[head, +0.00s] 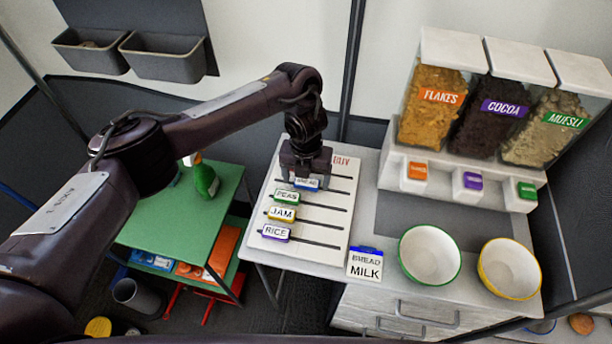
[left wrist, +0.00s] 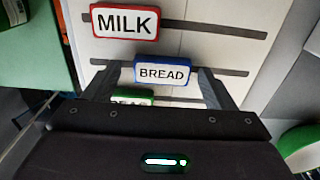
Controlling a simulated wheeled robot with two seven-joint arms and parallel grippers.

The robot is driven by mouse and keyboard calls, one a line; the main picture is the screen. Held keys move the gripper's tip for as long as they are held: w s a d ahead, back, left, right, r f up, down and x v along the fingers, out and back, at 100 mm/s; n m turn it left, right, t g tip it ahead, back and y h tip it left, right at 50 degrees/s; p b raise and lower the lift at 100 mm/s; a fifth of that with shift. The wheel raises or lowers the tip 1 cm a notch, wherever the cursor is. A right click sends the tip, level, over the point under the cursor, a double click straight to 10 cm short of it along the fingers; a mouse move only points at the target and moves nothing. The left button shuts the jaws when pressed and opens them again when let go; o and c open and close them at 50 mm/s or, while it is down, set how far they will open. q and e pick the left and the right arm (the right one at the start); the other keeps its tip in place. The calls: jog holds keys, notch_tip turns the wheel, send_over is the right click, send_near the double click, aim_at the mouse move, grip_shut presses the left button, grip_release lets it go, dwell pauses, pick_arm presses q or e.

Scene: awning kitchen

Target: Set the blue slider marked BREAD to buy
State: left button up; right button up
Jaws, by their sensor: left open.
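The BREAD slider (head: 308,184), a white label with a blue edge, sits on a slot of the white board (head: 325,222). It is a little right of the line of the other sliders. In the left wrist view the BREAD slider (left wrist: 163,72) lies between the two fingers of my open left gripper (left wrist: 157,84). Contact with either finger cannot be told. In the head view the left gripper (head: 304,176) is over the board's upper part and hides some of it. The heading at the board's top is mostly hidden. My right gripper is not in view.
The red MILK slider (left wrist: 124,21) is one slot above; PEAS (head: 287,195), JAM (head: 282,213) and RICE (head: 276,232) are below, toward the left. A card reading BREAD, MILK (head: 365,265) stands by the board. Two bowls (head: 430,254) and a cereal dispenser (head: 475,110) are right.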

aim_at(306, 181)
pick_arm(q)
notch_tip(306, 181, up, 7)
jog(key=shift+f+p, duration=0.1)
jog(key=shift+p, duration=0.8)
jog(key=shift+r, duration=0.4)
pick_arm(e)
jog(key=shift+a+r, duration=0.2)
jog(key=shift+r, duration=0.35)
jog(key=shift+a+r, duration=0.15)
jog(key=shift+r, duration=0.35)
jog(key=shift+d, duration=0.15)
